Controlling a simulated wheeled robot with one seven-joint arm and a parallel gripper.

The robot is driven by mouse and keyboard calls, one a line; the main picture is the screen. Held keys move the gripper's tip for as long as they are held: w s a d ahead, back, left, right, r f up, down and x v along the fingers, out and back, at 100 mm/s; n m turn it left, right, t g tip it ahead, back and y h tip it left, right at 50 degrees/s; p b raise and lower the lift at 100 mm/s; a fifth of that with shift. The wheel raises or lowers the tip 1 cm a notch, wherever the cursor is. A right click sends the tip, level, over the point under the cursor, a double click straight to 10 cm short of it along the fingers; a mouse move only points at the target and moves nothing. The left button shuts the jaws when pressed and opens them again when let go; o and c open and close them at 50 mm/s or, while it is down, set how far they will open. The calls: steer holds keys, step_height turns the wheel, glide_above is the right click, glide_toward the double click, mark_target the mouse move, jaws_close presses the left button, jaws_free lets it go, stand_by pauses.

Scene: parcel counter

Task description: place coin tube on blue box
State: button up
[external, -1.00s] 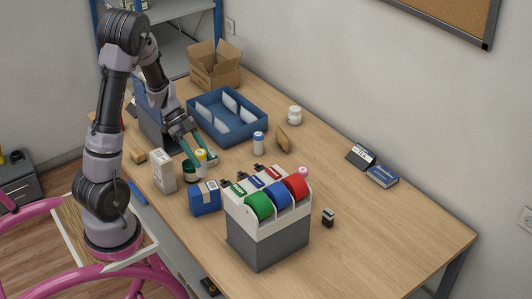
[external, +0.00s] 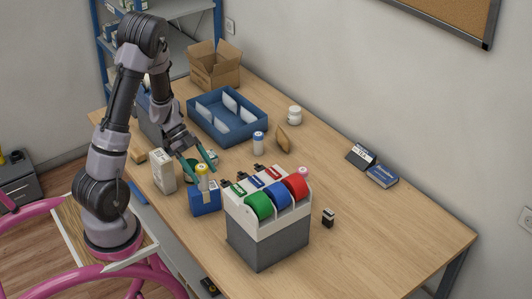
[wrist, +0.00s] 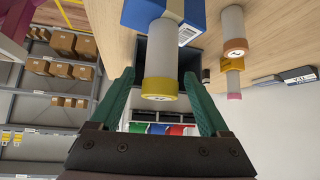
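The coin tube (external: 203,182) is a pale cylinder with a yellow cap. It stands upright on top of the blue box (external: 204,202), near the table's front edge. In the wrist view the tube (wrist: 160,70) lies between my fingers, with the blue box (wrist: 136,12) and its tan tape stripe beyond its far end. My gripper (external: 206,171) has teal fingers on either side of the yellow cap. In the wrist view my gripper (wrist: 159,76) is open, with a gap between each finger and the tube.
A tape dispenser (external: 268,240) with green, blue and red rolls stands just right of the box. A blue divided tray (external: 228,138) lies behind. The table's right side is mostly clear.

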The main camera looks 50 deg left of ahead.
steer(key=shift+r, duration=0.25)
steer(key=v, duration=1.1)
steer(key=w+r+t+y, duration=0.5)
steer(key=w+r+t, duration=0.2)
steer(key=w+r, duration=0.4)
step_height(320, 180, up, 10)
steer(key=w+n+t+y, duration=0.2)
steer(key=n+t+y, duration=0.1)
steer(key=n+y, duration=0.15)
steer(key=s+d+n+g, duration=0.2)
steer(key=s+d, duration=0.3)
steer(key=s, duration=0.5)
steer(key=s+d+f+n+g+y, duration=0.1)
steer(key=s+d+n+g, duration=0.2)
steer(key=s, duration=0.8)
steer(key=shift+s+d+f+n, duration=0.3)
steer(key=shift+d+n, duration=0.55)
steer(key=shift+d, duration=0.35)
